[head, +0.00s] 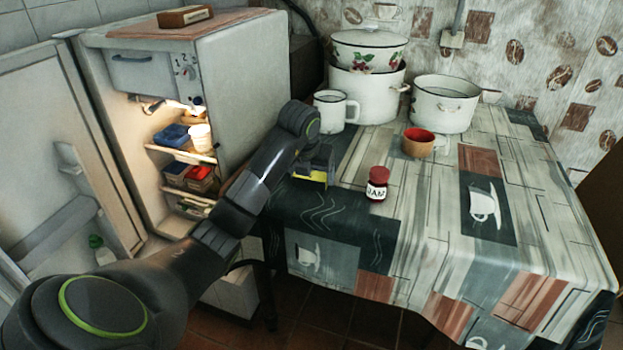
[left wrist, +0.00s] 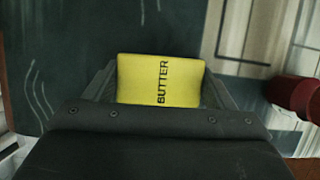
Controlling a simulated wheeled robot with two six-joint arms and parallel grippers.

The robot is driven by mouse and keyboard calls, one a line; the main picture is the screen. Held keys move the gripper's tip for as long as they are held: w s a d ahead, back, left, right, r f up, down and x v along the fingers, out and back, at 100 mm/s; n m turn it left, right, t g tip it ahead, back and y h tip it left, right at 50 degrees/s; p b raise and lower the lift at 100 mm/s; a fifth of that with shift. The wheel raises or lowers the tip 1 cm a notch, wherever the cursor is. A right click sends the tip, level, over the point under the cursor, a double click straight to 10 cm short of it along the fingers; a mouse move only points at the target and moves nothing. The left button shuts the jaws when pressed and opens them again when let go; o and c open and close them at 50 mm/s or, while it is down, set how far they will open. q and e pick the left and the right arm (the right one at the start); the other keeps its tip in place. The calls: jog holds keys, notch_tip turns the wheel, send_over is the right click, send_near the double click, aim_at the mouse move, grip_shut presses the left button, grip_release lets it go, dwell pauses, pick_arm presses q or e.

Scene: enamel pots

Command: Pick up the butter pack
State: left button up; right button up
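The butter pack (left wrist: 160,80) is a yellow block with BUTTER in dark letters, seen in the left wrist view between the fingers of my left gripper (left wrist: 160,95). The fingers flank it closely, one at each side; I cannot tell whether they press on it. In the head view my left gripper (head: 316,172) is low over the dark part of the table at its left edge, with a little of the yellow pack (head: 317,179) showing under it. The pack's underside is hidden, so I cannot tell whether it rests on the cloth. My right gripper is not in view.
A red jam jar (head: 377,184) stands just right of the gripper. A white mug (head: 332,110), enamel pots (head: 444,108) and an orange-brown cup (head: 418,144) stand behind. The open fridge (head: 235,85) is at the left. The table's front right (head: 450,250) is clear.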

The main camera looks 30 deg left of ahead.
pick_arm(q)
jog(key=c, duration=0.5)
jog(key=shift+r, duration=0.5)
notch_tip(320, 180, up, 7)
jog(key=shift+r+p, duration=0.1)
jog(key=shift+p, duration=0.55)
jog(key=shift+r+p, duration=0.65)
jog(key=shift+p, duration=0.15)
jog(key=shift+r+p, duration=0.25)
jog(key=shift+p, duration=0.05)
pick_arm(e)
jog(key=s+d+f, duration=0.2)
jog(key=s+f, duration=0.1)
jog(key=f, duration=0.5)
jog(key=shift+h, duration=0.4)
